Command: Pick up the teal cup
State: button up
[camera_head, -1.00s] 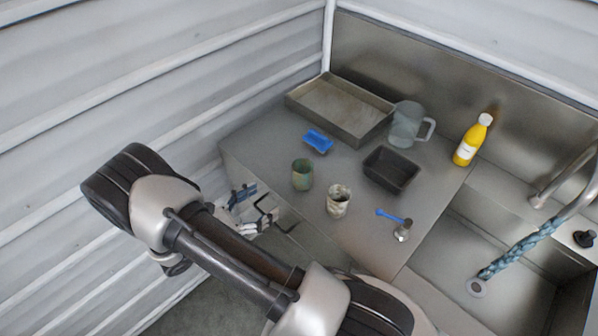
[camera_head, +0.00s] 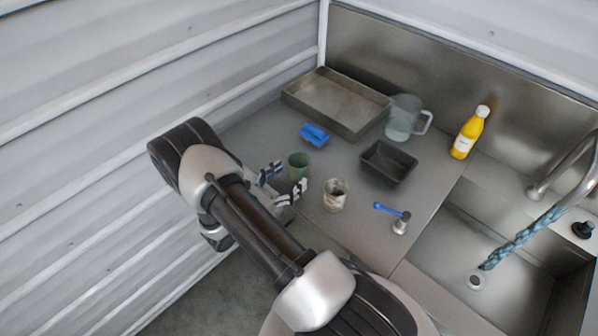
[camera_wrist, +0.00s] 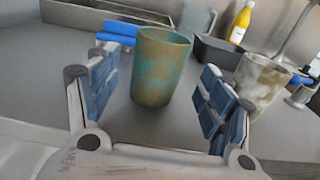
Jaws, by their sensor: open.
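The teal cup (camera_head: 299,166), mottled with brown, stands upright on the steel counter. In the wrist view the teal cup (camera_wrist: 160,68) sits between and just ahead of my two fingers. My gripper (camera_head: 284,184) is open, with its blue-padded fingers at the near left side of the cup. In the wrist view my gripper (camera_wrist: 158,98) shows a finger on each side, with nothing held; gaps show between the pads and the cup. One finger hides part of the cup's lower edge in the head view.
A whitish mottled cup (camera_head: 335,195) stands close to the right finger. A blue block (camera_head: 314,135) lies behind the teal cup. A black tray (camera_head: 388,162), metal tray (camera_head: 337,104), clear pitcher (camera_head: 404,118), yellow bottle (camera_head: 470,133) and blue-handled tool (camera_head: 392,215) are farther off; the sink is right.

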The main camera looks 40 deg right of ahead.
aim_at(306, 163)
jog(key=d, duration=0.3)
jog(key=d+b, duration=0.1)
jog(key=d, duration=0.1)
jog(key=shift+w+f, duration=0.1)
jog(key=shift+w, duration=0.2)
jog(key=c, duration=1.2)
jog(key=shift+o, duration=0.2)
